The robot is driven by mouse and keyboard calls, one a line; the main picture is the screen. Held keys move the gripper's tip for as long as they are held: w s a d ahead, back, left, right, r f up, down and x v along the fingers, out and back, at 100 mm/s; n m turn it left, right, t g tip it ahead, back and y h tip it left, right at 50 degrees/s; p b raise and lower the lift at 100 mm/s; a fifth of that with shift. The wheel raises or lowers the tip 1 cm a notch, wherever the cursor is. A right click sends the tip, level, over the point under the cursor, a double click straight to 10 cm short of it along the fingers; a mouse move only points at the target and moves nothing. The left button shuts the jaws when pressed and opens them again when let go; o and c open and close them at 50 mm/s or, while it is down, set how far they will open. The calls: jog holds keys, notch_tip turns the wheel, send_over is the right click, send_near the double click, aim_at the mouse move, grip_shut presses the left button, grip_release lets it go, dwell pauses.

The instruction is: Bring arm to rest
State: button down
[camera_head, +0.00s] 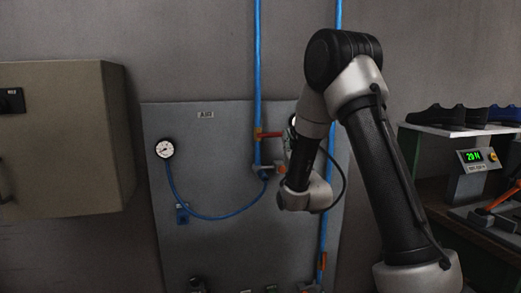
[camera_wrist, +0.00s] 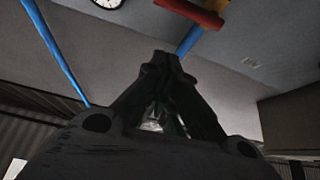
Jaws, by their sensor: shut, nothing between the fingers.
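My arm rises at the right of the head view and bends down at its elbow toward the grey air panel (camera_head: 225,130). In the wrist view my gripper (camera_wrist: 166,58) shows dark fingers that meet at the tips, shut and empty. A red valve handle (camera_wrist: 190,12) is above the fingertips in the wrist view, apart from them as far as I can tell. The red handle (camera_head: 270,134) on the blue pipe (camera_head: 257,70) also shows in the head view, left of my forearm.
A pressure gauge (camera_head: 165,148) with a blue hose (camera_head: 205,215) is on the panel. A beige cabinet (camera_head: 60,140) sticks out at the left. At the right are a shelf (camera_head: 455,130) with dark shoes and a green-lit display (camera_head: 476,156) reading 20 N.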

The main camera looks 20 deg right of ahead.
notch_tip(320, 180, down, 16)
jog(key=w+g, duration=0.2)
jog(key=g, duration=0.6)
jog(key=s+f+g, duration=0.6)
jog(key=s+g, duration=0.1)
jog(key=s, duration=0.2)
jog(key=s+d+r+g, duration=0.1)
jog(key=s+r, duration=0.4)
jog(key=s, duration=0.6)
jog(key=s+d+r+m+g, duration=0.1)
jog(key=s+r, duration=0.4)
jog(key=s, duration=0.6)
jog(key=s+d+r+g+h, duration=0.1)
jog(key=s+d+r+g, duration=0.1)
jog(key=s+r, duration=0.4)
jog(key=shift+s+d+m+g, duration=0.15)
jog(key=shift+s+m+g, duration=0.15)
jog(key=shift+s, duration=2.55)
